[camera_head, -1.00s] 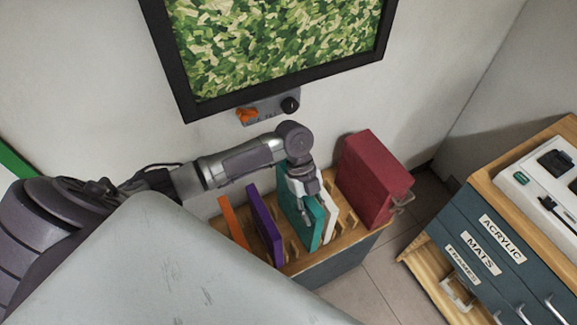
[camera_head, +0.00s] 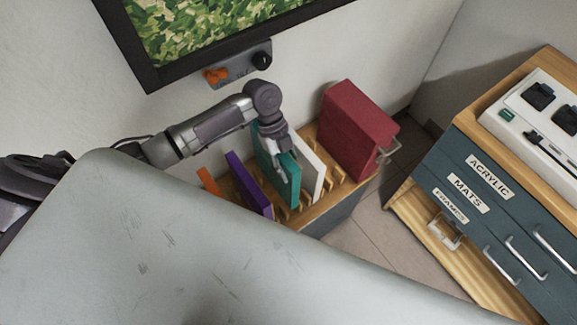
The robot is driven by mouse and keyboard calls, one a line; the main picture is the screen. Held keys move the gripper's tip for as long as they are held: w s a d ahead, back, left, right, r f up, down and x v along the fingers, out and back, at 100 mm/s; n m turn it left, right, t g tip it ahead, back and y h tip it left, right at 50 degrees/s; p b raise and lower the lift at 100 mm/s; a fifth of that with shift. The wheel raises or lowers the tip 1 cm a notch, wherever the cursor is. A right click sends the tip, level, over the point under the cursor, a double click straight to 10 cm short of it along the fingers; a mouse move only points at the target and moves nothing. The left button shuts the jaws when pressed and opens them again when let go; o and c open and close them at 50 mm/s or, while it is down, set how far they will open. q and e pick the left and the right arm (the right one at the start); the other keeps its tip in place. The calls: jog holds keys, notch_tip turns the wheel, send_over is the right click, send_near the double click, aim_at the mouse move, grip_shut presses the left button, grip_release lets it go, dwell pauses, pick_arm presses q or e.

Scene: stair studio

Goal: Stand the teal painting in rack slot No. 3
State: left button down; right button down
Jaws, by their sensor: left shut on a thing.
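The teal painting (camera_head: 284,182) stands upright in the wooden rack (camera_head: 334,196), between a purple panel (camera_head: 247,184) and a white panel (camera_head: 312,168). My left gripper (camera_head: 281,160) comes down from above and is shut on the teal painting's upper part. The painting's lower edge is down among the rack's wooden dividers. I cannot read any slot number from here. My right gripper is not in view.
An orange panel (camera_head: 208,181) stands at the rack's left, and a large dark red case (camera_head: 356,128) at its right end. A labelled drawer cabinet (camera_head: 470,230) stands at right. A large grey surface covers the lower left.

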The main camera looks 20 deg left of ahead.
pick_arm(q)
jog(key=shift+f+b, duration=0.45)
jog(key=shift+f, duration=0.3)
jog(key=shift+f+b, duration=2.75)
jog(key=shift+f, duration=0.95)
jog(key=c, duration=0.8)
grip_release()
jog(key=shift+o, duration=0.2)
jog(key=shift+a+r, duration=0.1)
jog(key=shift+r, duration=0.1)
jog(key=v, duration=0.7)
